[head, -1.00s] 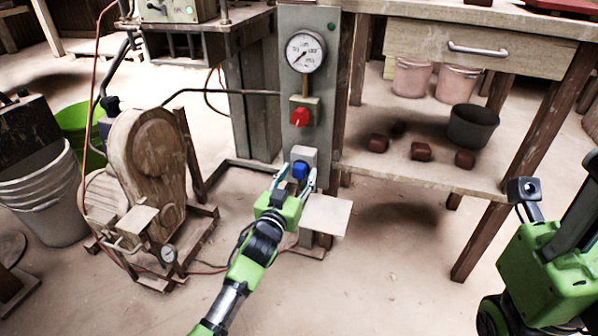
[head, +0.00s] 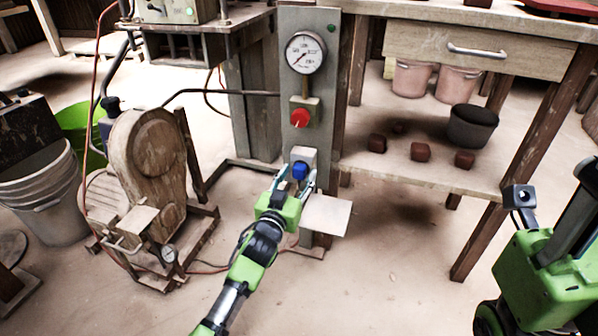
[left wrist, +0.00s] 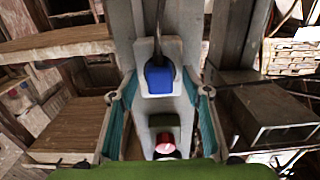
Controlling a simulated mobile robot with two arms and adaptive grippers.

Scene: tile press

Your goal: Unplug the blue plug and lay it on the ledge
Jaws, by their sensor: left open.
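The blue plug (head: 300,171) sits in a pale socket block (head: 303,155) low on the grey post. In the left wrist view the blue plug (left wrist: 160,79) shows in its socket, with a dark cord at it. My left gripper (head: 297,180) is open at the plug. In the left wrist view its fingers (left wrist: 160,97) stand on either side of the plug, with a visible gap on each side. The ledge, a bare pale plate (head: 326,215), sticks out just below and right of the plug. My right gripper's fingers are not in view.
A red knob (head: 300,118) and a gauge (head: 305,53) are on the post above the plug. A wooden machine (head: 152,150) stands to the left. A shelf at right bears several dark red blocks (head: 420,152) and a black pot (head: 472,127).

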